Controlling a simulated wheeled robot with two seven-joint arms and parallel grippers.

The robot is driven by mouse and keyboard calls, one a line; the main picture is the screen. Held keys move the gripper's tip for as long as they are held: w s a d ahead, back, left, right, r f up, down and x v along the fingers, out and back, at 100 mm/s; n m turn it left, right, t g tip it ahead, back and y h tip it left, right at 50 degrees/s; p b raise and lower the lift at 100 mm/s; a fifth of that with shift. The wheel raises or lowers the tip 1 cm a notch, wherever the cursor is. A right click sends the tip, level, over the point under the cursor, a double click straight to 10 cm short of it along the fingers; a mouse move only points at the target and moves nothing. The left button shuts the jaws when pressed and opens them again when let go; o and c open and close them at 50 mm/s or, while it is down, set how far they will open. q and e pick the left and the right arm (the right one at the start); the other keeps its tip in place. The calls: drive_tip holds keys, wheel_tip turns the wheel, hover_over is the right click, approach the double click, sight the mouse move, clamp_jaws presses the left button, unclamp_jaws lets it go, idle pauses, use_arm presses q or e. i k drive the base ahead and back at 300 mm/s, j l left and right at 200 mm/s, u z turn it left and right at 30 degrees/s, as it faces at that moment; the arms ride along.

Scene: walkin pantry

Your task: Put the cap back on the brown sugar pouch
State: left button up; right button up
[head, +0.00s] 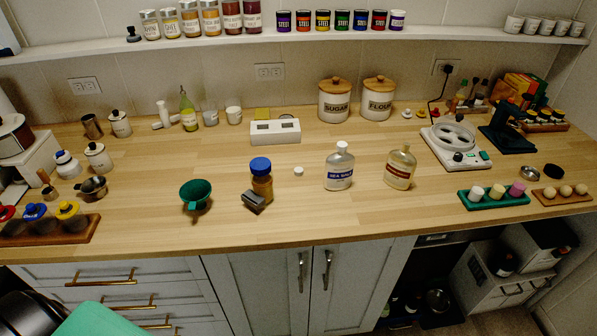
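A clear pouch-shaped container (400,168) with tan contents and a red-brown label stands upright on the counter, right of centre. It looks like the brown sugar pouch, though its label is too small to read surely. No white cap shows on its top. A small white cap-like piece (298,171) lies on the counter to the left. Between them stands a similar container labelled sea salt (339,167), with a white cap on it. Neither of my grippers is in view.
A blue-lidded jar (261,178) with a small grey object (253,202) and a green funnel (196,195) stand to the left. A green tray (494,201) and a white appliance (455,145) are at right. The front middle counter (330,215) is clear.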

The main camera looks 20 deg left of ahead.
sight(400, 165)
drive_tip(key=i+l+u, duration=0.3)
drive_tip(key=u, duration=0.2)
drive_tip(key=i+l+u, duration=0.25)
drive_tip(key=l+u, duration=0.2)
drive_tip(key=l, duration=0.1)
